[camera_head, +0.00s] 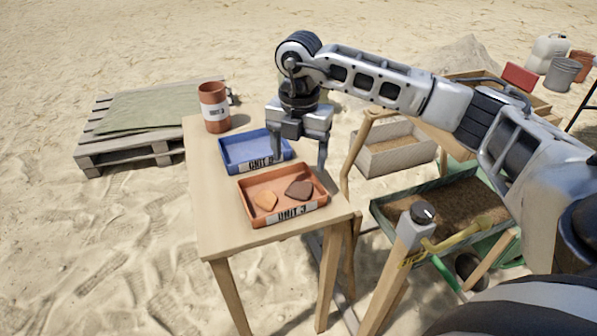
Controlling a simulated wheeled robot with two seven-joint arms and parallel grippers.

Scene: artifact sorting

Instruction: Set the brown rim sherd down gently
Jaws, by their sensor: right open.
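The brown rim sherd (299,189) is probably the dark brown piece lying in the right half of the orange tray (314,207) labelled UNIT 3. An orange-tan sherd (265,201) lies to its left in the same tray. My right gripper (299,160) is open and empty, fingers pointing down, above the back of the orange tray and by the right end of the blue tray (237,152). It is apart from the dark sherd. My left gripper does not show.
The trays stand on a small wooden table (215,220). A terracotta-coloured labelled jar (214,108) stands at its back left. A pallet with a green cloth (150,112) lies to the left. Sieve frames with soil (455,205) stand close at right. The table's front left is bare.

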